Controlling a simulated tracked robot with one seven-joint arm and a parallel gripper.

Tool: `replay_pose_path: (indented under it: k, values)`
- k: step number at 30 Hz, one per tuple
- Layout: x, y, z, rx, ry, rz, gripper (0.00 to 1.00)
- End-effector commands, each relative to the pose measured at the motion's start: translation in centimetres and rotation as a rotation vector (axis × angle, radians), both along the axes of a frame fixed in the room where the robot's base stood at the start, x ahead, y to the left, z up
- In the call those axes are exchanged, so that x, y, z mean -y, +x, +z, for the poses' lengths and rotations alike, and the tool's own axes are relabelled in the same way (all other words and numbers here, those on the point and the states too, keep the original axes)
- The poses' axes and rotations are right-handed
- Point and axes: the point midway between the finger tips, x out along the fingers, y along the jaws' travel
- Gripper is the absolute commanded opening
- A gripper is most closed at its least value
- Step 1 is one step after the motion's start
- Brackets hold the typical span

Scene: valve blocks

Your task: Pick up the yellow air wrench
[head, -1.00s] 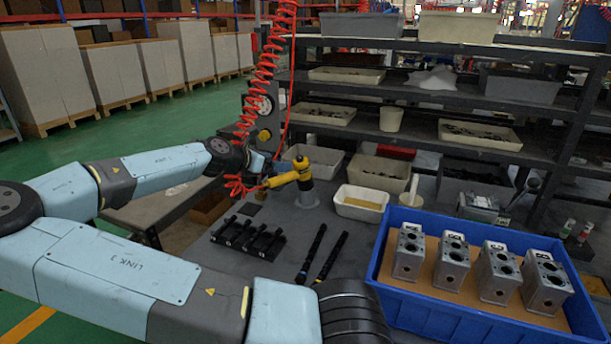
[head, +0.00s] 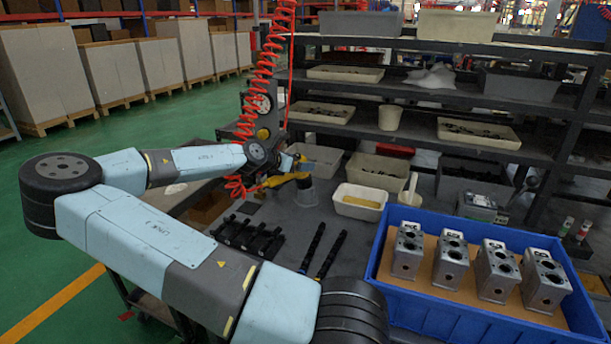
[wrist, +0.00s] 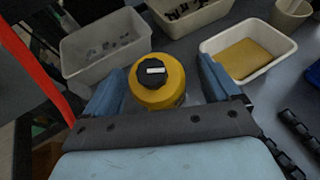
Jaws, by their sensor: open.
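The yellow air wrench (head: 287,180) stands at the back of the grey workbench (head: 290,222), below the red coiled hose (head: 262,80). My gripper (head: 300,164) is at it and hides its upper part in the head view. In the wrist view, the wrench's round yellow body with a black cap (wrist: 157,85) lies between the two blue fingers of my gripper (wrist: 163,80). The fingers are open, with visible gaps on both sides. The wrench's lower part is hidden there.
A blue crate (head: 455,325) holds several metal valve blocks at the right. Black clamps (head: 245,238) and two black rods (head: 322,252) lie on the bench. A white tray with yellow contents (head: 358,205) and a grey bin (head: 318,158) are close by the wrench.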

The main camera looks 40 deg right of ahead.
Motion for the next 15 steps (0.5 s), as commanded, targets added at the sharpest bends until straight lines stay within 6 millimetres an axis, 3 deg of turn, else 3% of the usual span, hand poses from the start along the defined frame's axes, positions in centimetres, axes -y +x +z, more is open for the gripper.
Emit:
replay_pose_path:
  k: [6,14,15]
  values:
    - [1.6,0.2,-0.6,-0.001,-0.001,0.0,0.89]
    - [1.7,0.2,-0.7,-0.001,0.0,0.0,0.89]
    - [1.7,0.2,-0.7,-0.001,0.0,0.0,0.86]
